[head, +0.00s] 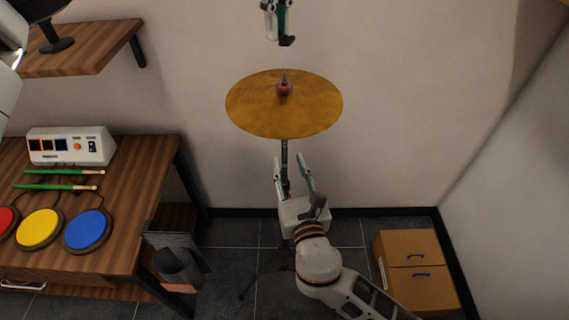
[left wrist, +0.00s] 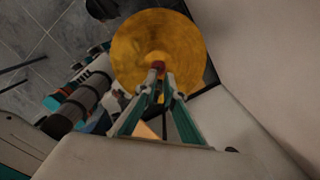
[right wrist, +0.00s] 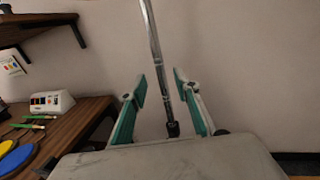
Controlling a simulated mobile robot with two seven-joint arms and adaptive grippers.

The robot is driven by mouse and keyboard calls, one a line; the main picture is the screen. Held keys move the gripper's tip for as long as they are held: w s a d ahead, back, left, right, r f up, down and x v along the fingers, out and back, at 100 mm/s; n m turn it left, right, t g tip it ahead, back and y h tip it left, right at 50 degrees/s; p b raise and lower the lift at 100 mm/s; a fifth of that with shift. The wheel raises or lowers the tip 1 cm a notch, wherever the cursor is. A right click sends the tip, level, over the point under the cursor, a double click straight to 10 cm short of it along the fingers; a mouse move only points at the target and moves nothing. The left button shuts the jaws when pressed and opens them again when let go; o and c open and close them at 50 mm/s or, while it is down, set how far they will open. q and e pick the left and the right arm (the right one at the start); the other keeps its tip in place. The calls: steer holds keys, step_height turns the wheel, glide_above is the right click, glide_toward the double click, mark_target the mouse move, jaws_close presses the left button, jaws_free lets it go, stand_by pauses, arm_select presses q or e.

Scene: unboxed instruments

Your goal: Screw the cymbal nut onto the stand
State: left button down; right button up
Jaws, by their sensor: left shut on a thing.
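The gold cymbal (head: 250,105) sits on its stand, with a reddish piece (head: 285,89) and the thin rod tip at its centre. My left gripper (head: 284,38) is above the cymbal, apart from it, with its fingers close together. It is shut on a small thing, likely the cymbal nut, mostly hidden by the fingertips. In the left wrist view the fingertips (left wrist: 161,82) line up with the cymbal's centre. My right gripper (head: 293,165) is below the cymbal, open. In the right wrist view the stand's metal rod (right wrist: 158,55) runs between its fingers, with gaps both sides.
A wooden table (head: 135,175) at left holds coloured drum pads (head: 87,230), green sticks (head: 60,187) and a white control box (head: 70,147). A wooden shelf (head: 95,52) is above it. The wall is close behind.

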mark_target(285, 150)
steer(key=w, duration=0.3)
steer(key=w+a, duration=0.1)
steer(key=w, duration=0.2)
steer(key=shift+w+a, duration=0.15)
steer(key=shift+w, duration=0.15)
jaws_close()
